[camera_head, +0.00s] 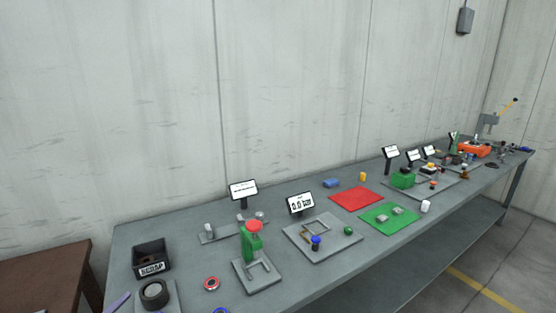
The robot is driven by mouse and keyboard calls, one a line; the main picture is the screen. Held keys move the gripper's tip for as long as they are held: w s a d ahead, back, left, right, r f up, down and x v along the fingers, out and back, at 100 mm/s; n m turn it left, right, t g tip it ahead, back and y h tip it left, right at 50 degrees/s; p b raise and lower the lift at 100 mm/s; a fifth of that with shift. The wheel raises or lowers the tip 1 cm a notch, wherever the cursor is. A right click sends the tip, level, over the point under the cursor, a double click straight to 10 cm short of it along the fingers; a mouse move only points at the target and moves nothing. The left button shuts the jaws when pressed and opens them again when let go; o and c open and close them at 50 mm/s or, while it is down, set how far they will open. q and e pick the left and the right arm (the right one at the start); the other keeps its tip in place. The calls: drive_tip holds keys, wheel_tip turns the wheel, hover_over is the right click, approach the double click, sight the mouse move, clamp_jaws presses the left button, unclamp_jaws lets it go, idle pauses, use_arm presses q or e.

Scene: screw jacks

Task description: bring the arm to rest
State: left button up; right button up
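Neither of my grippers shows in the head view, and no part of my arms can be made out.
A black labelled bin (151,257), a dark ring on a plate (154,293) and a red ring (211,284) lie at the left. A red mat (356,198), green mat (389,219) and small displays (243,189) line the bench. A brown table (45,278) stands left.

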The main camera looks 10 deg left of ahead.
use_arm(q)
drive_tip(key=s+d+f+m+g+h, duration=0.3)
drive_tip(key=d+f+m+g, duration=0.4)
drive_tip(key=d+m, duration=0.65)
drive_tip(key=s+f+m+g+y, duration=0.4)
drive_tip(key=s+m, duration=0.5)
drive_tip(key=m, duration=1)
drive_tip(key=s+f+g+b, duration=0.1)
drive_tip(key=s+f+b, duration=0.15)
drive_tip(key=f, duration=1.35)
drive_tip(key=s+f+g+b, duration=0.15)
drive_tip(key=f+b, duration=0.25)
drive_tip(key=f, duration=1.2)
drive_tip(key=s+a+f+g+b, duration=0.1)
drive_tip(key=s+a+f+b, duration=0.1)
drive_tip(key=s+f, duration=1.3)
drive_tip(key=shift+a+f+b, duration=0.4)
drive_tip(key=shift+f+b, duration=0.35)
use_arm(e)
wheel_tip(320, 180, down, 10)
